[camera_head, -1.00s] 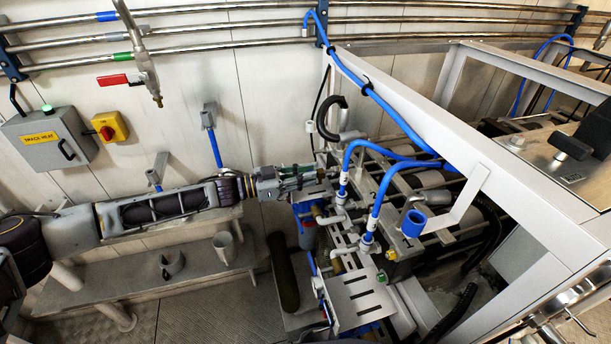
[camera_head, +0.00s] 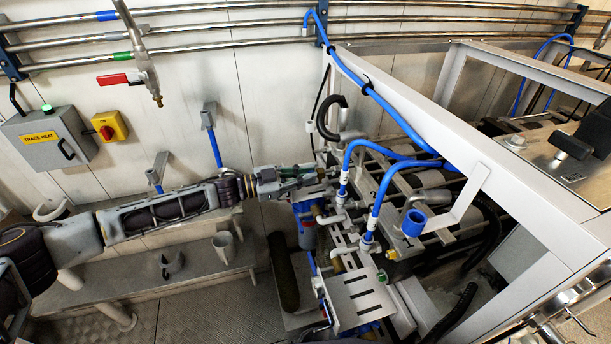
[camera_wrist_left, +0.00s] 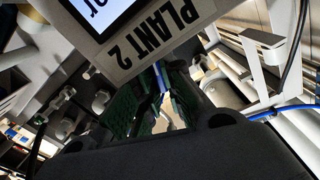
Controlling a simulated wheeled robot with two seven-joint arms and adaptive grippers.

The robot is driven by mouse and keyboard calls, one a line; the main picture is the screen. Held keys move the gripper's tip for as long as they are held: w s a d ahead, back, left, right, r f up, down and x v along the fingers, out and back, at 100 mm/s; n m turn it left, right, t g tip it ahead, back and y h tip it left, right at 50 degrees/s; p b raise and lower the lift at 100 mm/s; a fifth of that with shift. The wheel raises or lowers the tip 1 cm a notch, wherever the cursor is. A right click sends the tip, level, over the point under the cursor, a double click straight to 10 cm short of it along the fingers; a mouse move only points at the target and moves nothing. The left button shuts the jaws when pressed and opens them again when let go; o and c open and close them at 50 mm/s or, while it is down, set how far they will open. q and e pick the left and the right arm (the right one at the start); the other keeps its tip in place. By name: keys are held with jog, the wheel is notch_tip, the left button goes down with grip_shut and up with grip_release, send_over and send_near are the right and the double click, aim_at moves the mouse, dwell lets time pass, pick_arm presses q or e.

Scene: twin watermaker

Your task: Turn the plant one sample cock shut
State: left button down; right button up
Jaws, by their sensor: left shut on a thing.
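My left gripper (camera_head: 316,176) reaches in from the left to the near-left side of the plant frame, among its pipes and fittings. In the left wrist view its green-padded fingers (camera_wrist_left: 152,98) are shut on a thin blue piece (camera_wrist_left: 160,78), which looks like a cock's lever. Most of that piece and its valve body are hidden by the fingers. In the head view the gripper hides the cock, so its angle cannot be told. A label reading "PLANT 2" (camera_wrist_left: 160,35) hangs close above the fingers in the wrist view. My right gripper is not in view.
Blue hoses (camera_head: 372,205) and a pale metal frame beam (camera_head: 440,130) stand right of the gripper. A red-handled valve (camera_head: 113,79) hangs from the wall pipes.

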pick_arm(q)
jog(key=c, duration=1.5)
grip_release()
jog(key=shift+a, duration=0.15)
jog(key=shift+s+a, duration=0.35)
jog(key=shift+a, duration=1.55)
jog(key=shift+s+a, duration=0.4)
jog(key=shift+a, duration=1.55)
jog(key=shift+s+a, duration=0.35)
jog(key=shift+a, duration=1.55)
